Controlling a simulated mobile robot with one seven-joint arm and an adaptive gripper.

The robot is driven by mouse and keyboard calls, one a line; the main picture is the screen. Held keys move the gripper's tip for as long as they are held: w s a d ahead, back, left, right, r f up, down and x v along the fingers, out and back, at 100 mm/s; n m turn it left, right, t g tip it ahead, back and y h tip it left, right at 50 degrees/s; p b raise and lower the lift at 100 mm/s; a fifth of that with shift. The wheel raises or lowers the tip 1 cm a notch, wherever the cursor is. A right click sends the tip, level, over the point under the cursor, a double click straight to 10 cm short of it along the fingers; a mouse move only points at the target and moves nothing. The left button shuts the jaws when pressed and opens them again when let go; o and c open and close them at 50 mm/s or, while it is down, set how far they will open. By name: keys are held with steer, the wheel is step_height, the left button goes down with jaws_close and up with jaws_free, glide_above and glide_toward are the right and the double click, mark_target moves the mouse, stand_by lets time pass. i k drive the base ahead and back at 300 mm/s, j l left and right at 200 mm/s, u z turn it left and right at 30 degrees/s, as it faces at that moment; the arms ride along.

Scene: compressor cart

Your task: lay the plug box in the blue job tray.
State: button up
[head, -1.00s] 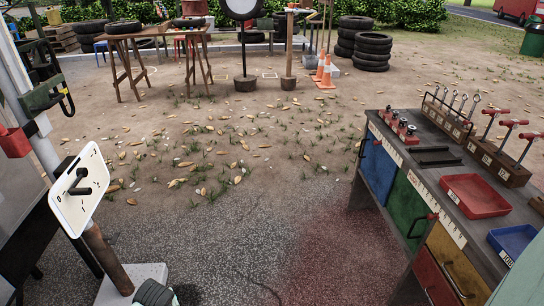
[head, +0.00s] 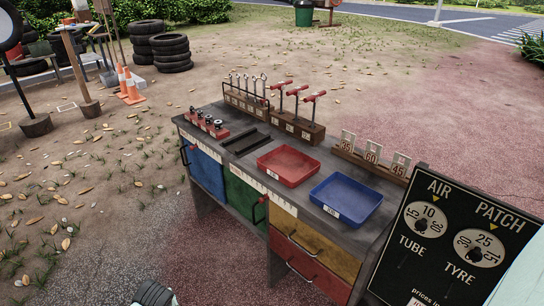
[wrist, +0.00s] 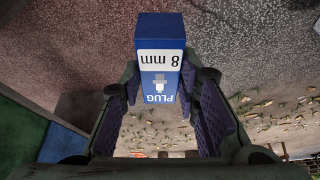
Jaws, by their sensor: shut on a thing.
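The plug box (wrist: 160,32) is a blue box with a white label reading "8 mm" and "PLUG", upside down in the wrist view. My gripper (wrist: 160,82) is shut on it, with a purple-padded finger on each side. The box sticks out beyond the fingertips, and ground shows behind it. The blue job tray (head: 345,194) lies on the grey workbench top in the head view, to the right of a red tray. It looks empty and has a small white label on its front. The held box does not show in the head view.
The red tray (head: 288,164) sits left of the blue one. A rack of red-handled tools (head: 298,128) and a wooden number-card holder (head: 370,162) stand behind the trays. The black price board (head: 450,245) rises at the bench's right end. Open ground lies left of the bench (head: 240,146).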

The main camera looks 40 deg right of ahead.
mark_target(333, 193)
steer(key=i+j+z, duration=0.1)
steer(key=z, duration=0.25)
steer(key=j+z, duration=0.25)
steer(key=z, duration=0.15)
steer(key=i+j+z, duration=0.1)
steer(key=z, duration=0.25)
steer(key=j+z, duration=0.25)
steer(key=j, duration=0.25)
steer(key=j+z, duration=0.25)
steer(key=j, duration=0.25)
